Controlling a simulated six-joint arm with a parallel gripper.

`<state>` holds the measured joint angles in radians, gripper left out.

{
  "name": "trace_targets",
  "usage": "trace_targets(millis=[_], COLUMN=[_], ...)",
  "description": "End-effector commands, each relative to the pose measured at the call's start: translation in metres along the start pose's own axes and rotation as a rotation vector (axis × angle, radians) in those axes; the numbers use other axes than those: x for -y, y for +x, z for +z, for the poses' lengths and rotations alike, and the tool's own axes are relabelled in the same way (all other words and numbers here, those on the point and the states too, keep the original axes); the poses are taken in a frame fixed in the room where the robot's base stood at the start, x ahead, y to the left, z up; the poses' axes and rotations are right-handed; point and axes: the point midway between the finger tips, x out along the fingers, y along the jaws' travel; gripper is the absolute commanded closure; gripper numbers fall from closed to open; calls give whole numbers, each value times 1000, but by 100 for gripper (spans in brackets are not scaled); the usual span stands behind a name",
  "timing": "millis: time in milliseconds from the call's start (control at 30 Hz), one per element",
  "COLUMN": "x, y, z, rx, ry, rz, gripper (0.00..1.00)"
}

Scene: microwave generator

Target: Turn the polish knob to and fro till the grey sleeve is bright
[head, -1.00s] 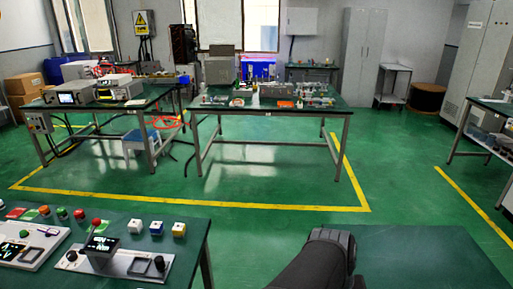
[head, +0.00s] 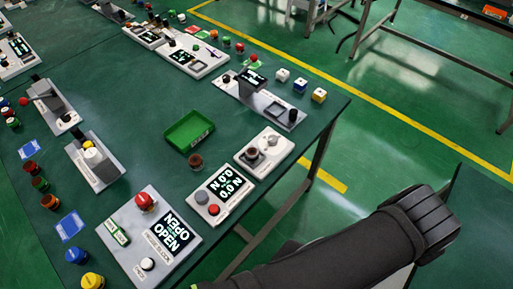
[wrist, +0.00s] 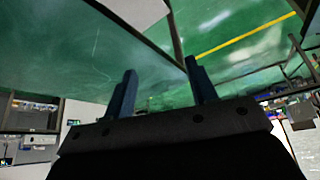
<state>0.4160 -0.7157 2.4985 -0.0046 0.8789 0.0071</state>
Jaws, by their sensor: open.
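My gripper (wrist: 160,66) shows in the wrist view as two blue fingers held apart, with nothing between them. In the head view only my dark arm shows at the lower right, off the table's edge; the fingers cannot be made out there. I cannot tell for certain which control is the polish knob. A small white panel (head: 245,160) near the table's right edge bears a light grey round knob (head: 272,141) and a small grey and dark round part (head: 252,155), possibly the sleeve. My gripper is apart from all of these.
A display panel (head: 212,208) and a panel reading OPEN (head: 128,243) stand nearby. A green tray (head: 174,142) and a brown round piece (head: 195,161) lie close by. A grey-posted device (head: 240,97) and several coloured cubes stand beyond.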

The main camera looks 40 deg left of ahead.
Motion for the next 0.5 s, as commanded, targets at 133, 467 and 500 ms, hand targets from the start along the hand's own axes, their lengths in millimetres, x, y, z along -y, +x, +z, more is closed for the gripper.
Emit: trace_targets(millis=[133, 467, 500], x=[0, -15, -22], y=[0, -10, -14], z=[0, -50, -72], rx=[0, -104, -152], ry=[-1, 10, 13], rz=[0, 58, 82], gripper=[48, 48, 48])
